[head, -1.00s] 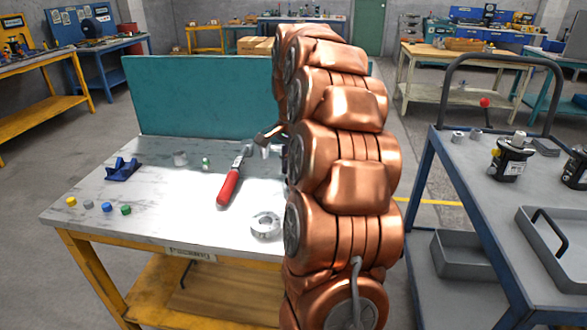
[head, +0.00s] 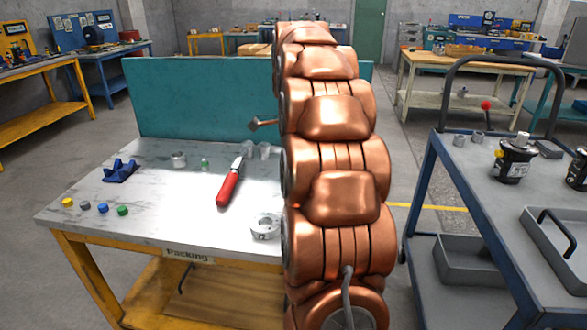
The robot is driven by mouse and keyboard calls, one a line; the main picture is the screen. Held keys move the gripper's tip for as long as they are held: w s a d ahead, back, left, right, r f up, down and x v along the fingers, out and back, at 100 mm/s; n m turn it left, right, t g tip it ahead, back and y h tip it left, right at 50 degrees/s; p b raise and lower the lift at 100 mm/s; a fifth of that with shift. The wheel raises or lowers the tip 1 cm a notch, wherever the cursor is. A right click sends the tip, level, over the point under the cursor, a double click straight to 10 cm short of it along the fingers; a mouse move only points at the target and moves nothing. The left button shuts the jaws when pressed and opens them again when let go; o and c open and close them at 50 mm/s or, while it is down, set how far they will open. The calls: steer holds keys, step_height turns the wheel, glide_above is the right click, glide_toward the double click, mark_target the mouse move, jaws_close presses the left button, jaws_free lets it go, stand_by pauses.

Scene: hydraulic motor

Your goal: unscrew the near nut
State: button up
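I cannot single out the near nut. A black motor (head: 515,162) with a pale upright shaft stands on the blue cart at the right. Two small grey ring-like parts (head: 459,141) stand on the cart to the left of the motor. My gripper (head: 257,124) is mostly hidden behind my copper arm. Only a small part juts out to the left, above the back of the packing table and in front of the teal panel. Whether it is open or holds anything does not show. It is apart from the cart and its motor.
The packing table (head: 160,215) carries a red-handled tool (head: 229,188), a blue holder (head: 121,171), a grey ring (head: 265,226), small metal cups (head: 179,160) and coloured caps (head: 102,208). The teal panel (head: 200,97) closes its back. The cart's tray (head: 560,240) and handle stand right.

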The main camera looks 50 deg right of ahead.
stand_by(0.8)
jaws_close()
steer(key=n+p, duration=0.2)
steer(key=n, duration=0.2)
steer(key=shift+r+n, duration=0.1)
steer(key=shift+n, duration=0.8)
steer(key=n+p, duration=0.1)
steer(key=n, duration=0.1)
steer(key=shift+r+n, duration=0.1)
steer(key=shift+n, duration=0.2)
steer(key=shift+n+p, duration=0.4)
steer(key=shift+n, duration=0.6)
